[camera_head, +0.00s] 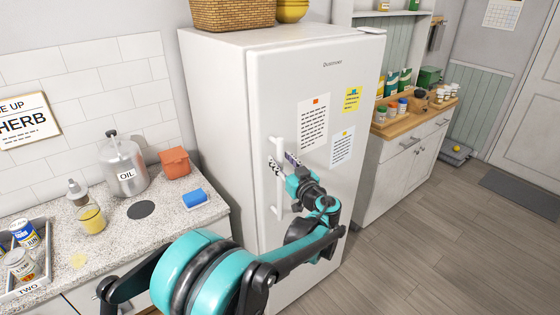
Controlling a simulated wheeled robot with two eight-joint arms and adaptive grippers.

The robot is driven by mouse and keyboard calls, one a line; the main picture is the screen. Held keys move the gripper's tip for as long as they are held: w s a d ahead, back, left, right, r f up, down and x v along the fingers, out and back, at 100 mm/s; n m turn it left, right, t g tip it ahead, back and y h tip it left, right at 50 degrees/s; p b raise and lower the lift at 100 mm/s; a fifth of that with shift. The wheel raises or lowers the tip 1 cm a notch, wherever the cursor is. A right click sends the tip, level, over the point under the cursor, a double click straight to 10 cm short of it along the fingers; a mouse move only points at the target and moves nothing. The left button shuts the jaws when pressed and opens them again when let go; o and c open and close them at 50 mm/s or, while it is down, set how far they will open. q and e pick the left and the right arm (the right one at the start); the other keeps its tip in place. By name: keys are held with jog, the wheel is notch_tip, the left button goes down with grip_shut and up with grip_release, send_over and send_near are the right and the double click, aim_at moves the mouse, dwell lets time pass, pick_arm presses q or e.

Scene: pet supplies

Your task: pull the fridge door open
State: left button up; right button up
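The white fridge (215,80) stands in the middle of the head view, and its door (300,75) looks closed. A white vertical bar handle (279,200) is on the left part of the door. My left gripper (282,163) is at the handle's upper half. Its two fingers are spread apart, one on each side of the bar, and a gap shows between them. Contact with the bar cannot be made out. My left wrist hides part of the door to the right of the handle. My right gripper is not in view.
A speckled counter (165,230) on the left holds an oil canister (124,168), an orange container (176,162), a blue sponge (194,198) and a pump bottle (87,208). A wicker basket (232,15) sits on the fridge. A white cabinet (385,185) stands right of it. The floor (420,260) in front is clear.

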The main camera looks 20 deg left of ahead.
pick_arm(q)
jog(key=shift+w+a, duration=0.45)
jog(key=shift+w, duration=0.05)
grip_shut()
